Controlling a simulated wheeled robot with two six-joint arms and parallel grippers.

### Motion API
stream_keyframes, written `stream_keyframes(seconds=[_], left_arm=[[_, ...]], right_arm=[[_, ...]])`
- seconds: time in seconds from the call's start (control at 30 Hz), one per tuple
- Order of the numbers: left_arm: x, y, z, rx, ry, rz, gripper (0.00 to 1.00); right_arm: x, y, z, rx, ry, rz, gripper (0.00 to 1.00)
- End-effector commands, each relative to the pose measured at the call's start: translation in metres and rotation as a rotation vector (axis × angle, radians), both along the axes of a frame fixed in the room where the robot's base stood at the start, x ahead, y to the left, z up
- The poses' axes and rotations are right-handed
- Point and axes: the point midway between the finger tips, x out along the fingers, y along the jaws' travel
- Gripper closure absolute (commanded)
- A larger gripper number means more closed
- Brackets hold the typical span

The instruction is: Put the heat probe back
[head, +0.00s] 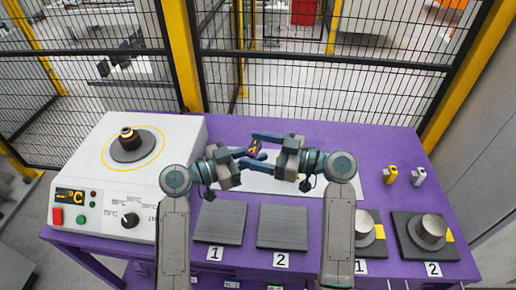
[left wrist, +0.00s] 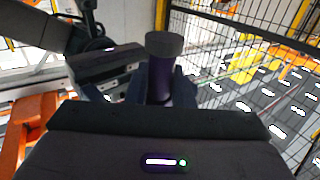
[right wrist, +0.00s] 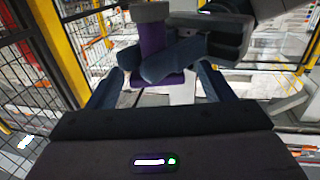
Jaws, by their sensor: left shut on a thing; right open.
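My left gripper (head: 248,152) is shut on a small dark purple cylinder with a grey cap (left wrist: 163,68), held above the middle of the table. The cylinder also shows in the right wrist view (right wrist: 152,38); in the head view only a dark patch with orange marks (head: 255,147) shows between the fingers. I cannot tell whether it is the heat probe. My right gripper (head: 257,149) faces it, open, with its fingers on either side of the left fingertips. Contact with the right fingers cannot be told. A small yellow piece (head: 390,174) and a pale grey one (head: 418,176) stand apart at the right.
The white heater (head: 95,190) at the left bears a dark ringed part (head: 128,145). Grey pads (head: 220,222) (head: 282,227) lie in front, and metal cylinders (head: 430,231) stand on pads at right. A white plate (head: 295,184) lies below my grippers. Fencing (head: 300,90) closes the back.

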Motion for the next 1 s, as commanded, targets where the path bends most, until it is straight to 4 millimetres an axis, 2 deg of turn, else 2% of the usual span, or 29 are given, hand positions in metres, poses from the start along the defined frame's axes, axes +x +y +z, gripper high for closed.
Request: stream_keyframes(seconds=[0.13,0.17,0.4,0.47,0.5,0.6,1.0], left_arm=[[0.0000,0.0000,0.0002,0.000,0.000,0.000,1.00],[0.0000,0.0000,0.0003,0.000,0.000,0.000,1.00],[0.0003,0.0000,0.0002,0.000,0.000,0.001,1.00],[0.0005,0.0000,0.0002,0.000,0.000,0.001,1.00],[0.0006,0.0001,0.0002,0.000,0.000,0.002,0.73],[0.0005,0.0000,0.0003,0.000,0.000,0.002,0.54],[-0.0023,0.0059,-0.0009,0.002,0.000,0.002,0.54]], right_arm=[[0.0000,-0.0001,0.0000,0.000,0.000,0.000,0.25],[0.0000,-0.0001,0.0000,0.000,0.000,0.000,0.29],[-0.0005,-0.0001,-0.0001,0.000,0.001,0.002,0.75],[-0.0007,0.0000,-0.0001,0.000,0.001,0.003,0.75],[-0.0008,0.0000,0.0001,0.001,0.001,0.003,0.75],[-0.0008,-0.0001,0.0000,0.001,0.001,0.002,0.75],[-0.0002,-0.0003,0.0001,0.000,0.000,0.000,0.75]])
